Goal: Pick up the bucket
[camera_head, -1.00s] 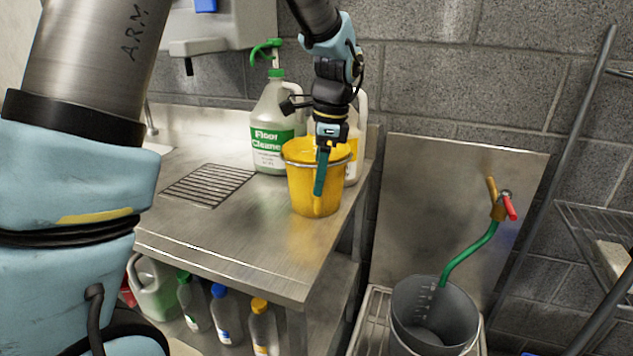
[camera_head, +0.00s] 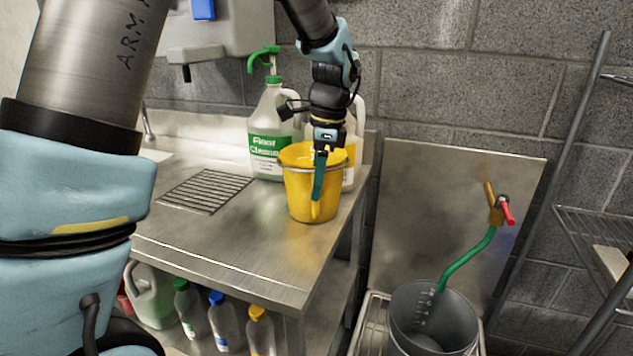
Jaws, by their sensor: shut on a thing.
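The yellow bucket (camera_head: 298,197) stands upright at the right part of the steel counter (camera_head: 235,240), near its right edge. My gripper (camera_head: 317,188) reaches down from above at the front side of the bucket, with a teal finger lying over the rim and outer wall. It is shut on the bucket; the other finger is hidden. I cannot tell whether the bucket's base still touches the counter.
A floor cleaner jug (camera_head: 268,135) stands close behind the bucket, with another jug (camera_head: 350,150) beside it. Bottles (camera_head: 222,320) stand on the shelf below. A grey bucket (camera_head: 435,318) with a green hose (camera_head: 467,260) is at lower right.

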